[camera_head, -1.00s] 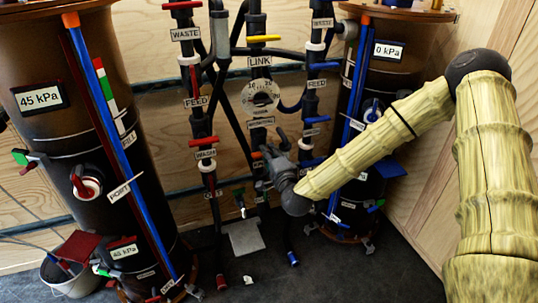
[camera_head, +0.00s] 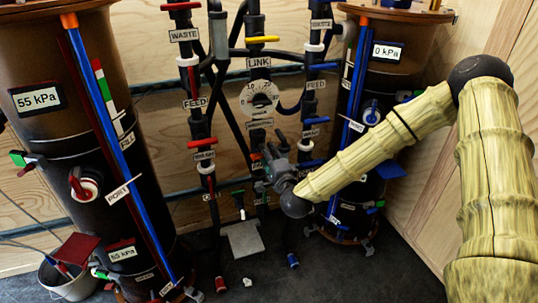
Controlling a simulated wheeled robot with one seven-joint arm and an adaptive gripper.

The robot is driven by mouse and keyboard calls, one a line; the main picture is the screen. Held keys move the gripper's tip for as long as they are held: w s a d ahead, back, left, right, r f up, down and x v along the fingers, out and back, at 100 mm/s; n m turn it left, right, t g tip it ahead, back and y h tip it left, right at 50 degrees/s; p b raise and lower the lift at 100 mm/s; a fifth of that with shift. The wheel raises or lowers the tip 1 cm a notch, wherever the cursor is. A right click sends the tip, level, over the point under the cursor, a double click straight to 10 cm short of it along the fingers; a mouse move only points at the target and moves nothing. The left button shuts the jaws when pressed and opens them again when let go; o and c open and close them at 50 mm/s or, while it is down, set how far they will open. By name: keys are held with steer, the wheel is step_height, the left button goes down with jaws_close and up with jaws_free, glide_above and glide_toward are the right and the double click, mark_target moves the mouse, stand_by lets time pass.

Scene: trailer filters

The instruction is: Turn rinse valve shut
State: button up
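My gripper (camera_head: 267,163) is at the lower part of the middle pipe, under the round dial (camera_head: 259,98). It is beside a small orange-red valve handle (camera_head: 256,157); whether it touches that handle cannot be told. Its fingers are small and dark against dark pipes, so their opening is unclear. I cannot read a rinse label for certain. Below the dial is a small white label (camera_head: 260,124) too blurred to read. A red handle (camera_head: 202,143) lies across the left pipe, above another blurred label (camera_head: 203,155).
A brown tank (camera_head: 60,130) with a 55 kPa display (camera_head: 38,98) stands at left. Another tank (camera_head: 385,80), showing 0 kPa, stands at right behind my arm. WASTE, FEED and LINK valves sit above my gripper. A bucket (camera_head: 68,284) and a grey plate (camera_head: 243,240) are low down.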

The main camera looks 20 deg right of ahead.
steer(key=s, duration=1.2)
steer(key=shift+d, duration=0.2)
steer(key=s+a+f+n+g+y, duration=0.1)
steer(key=s+a+f+n+g, duration=0.2)
steer(key=s+f, duration=0.35)
steer(key=s+a+f+n+g+y, duration=0.1)
steer(key=s+a+f+n+g, duration=0.15)
steer(key=f, duration=0.65)
steer(key=s+a+f+n+g+y, duration=0.1)
steer(key=s+a+f+n+g, duration=0.3)
steer(key=f, duration=0.4)
steer(key=s+d+f+n+g+h, duration=0.1)
steer(key=s+d+f+n+g, duration=0.25)
steer(key=s, duration=0.45)
steer(key=s+d+f+n+g+h, duration=0.1)
steer(key=s+d+f+n+g, duration=0.1)
steer(key=s+f, duration=0.35)
steer(key=s+d+f+n+g+h, duration=0.1)
steer(key=s+d+f+n+g, duration=0.15)
steer(key=s, duration=0.75)
step_height(320, 180, up, 22)
steer(key=p, duration=2.1)
steer(key=shift+f+h+p, duration=0.15)
steer(key=shift+h+p, duration=0.15)
steer(key=shift+p, duration=0.05)
steer(key=shift+g, duration=0.25)
